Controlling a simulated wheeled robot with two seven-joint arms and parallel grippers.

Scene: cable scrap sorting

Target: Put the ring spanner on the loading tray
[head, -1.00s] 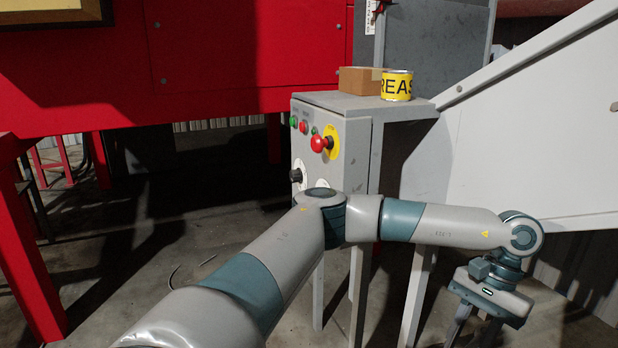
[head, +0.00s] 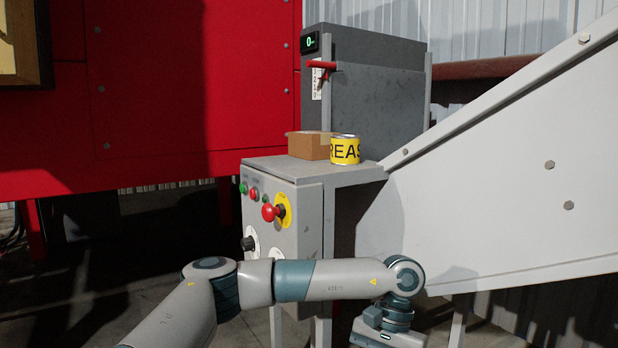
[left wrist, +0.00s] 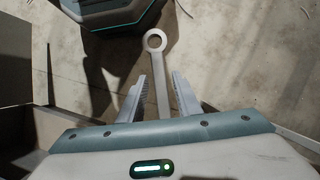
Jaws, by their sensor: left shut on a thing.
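The ring spanner (left wrist: 154,41) is a pale grey bar with a round ring end. In the left wrist view it points away from my left gripper (left wrist: 162,88), which is shut on its shank. The ring end sticks out clear beyond the fingertips, above the concrete floor. In the head view only the upper body of the left gripper (head: 388,335) shows at the bottom edge; its fingers and the spanner are cut off. My right gripper is not in view. I cannot make out a loading tray in either view.
A grey control cabinet (head: 312,215) with buttons stands behind my left arm. A cardboard box (head: 308,145) and a yellow can (head: 345,150) sit on its top. A pale sloping panel (head: 500,220) fills the right; a red machine (head: 180,90) stands behind left.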

